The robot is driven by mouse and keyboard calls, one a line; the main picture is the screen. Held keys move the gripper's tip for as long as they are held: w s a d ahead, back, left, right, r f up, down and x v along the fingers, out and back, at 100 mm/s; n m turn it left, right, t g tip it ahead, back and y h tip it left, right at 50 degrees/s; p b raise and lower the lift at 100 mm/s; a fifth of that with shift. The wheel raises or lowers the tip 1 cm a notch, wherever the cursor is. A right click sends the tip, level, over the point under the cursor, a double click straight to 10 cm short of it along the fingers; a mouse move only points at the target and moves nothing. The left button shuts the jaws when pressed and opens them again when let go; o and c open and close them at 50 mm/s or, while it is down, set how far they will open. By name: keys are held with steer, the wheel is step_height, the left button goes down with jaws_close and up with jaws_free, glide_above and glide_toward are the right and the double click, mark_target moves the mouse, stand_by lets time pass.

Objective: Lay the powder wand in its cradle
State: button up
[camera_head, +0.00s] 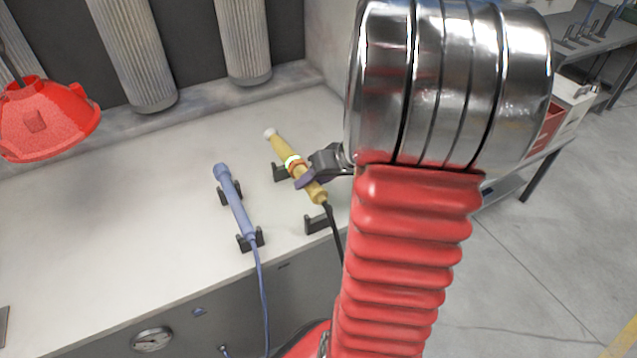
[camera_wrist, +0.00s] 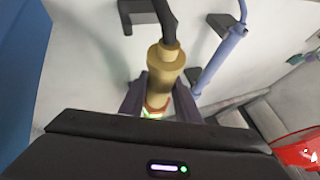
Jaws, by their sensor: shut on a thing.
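My gripper (camera_head: 305,174) is shut around the middle of the yellow-tan powder wand (camera_head: 313,190), near its orange and white bands. In the wrist view the wand (camera_wrist: 164,72) lies between the two fingers of my gripper (camera_wrist: 158,108), its black cable leading away. Two dark cradle brackets stand beneath and beside the wand: a rear one (camera_head: 279,172) and a front one (camera_head: 317,224). The wand appears roughly lined up over them, but I cannot tell whether it touches them. A bracket also shows in the wrist view (camera_wrist: 133,8).
A blue wand (camera_head: 237,205) rests in its own pair of brackets to the left, its cable hanging over the front edge. A red hood-shaped part (camera_head: 48,120) hangs at the far left. Grey pleated filters (camera_head: 135,55) hang behind. The white bench (camera_head: 130,210) is clear left of the blue wand.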

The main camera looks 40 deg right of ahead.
steer(key=shift+f, duration=2.8)
steer(key=shift+s, duration=0.1)
steer(key=o, duration=1.2)
steer(key=shift+s+d+r, duration=0.15)
steer(key=shift+s+r, duration=0.1)
steer(key=shift+r, duration=0.25)
steer(key=v, duration=1.2)
steer(key=shift+s+r, duration=0.15)
steer(key=shift+s, duration=0.2)
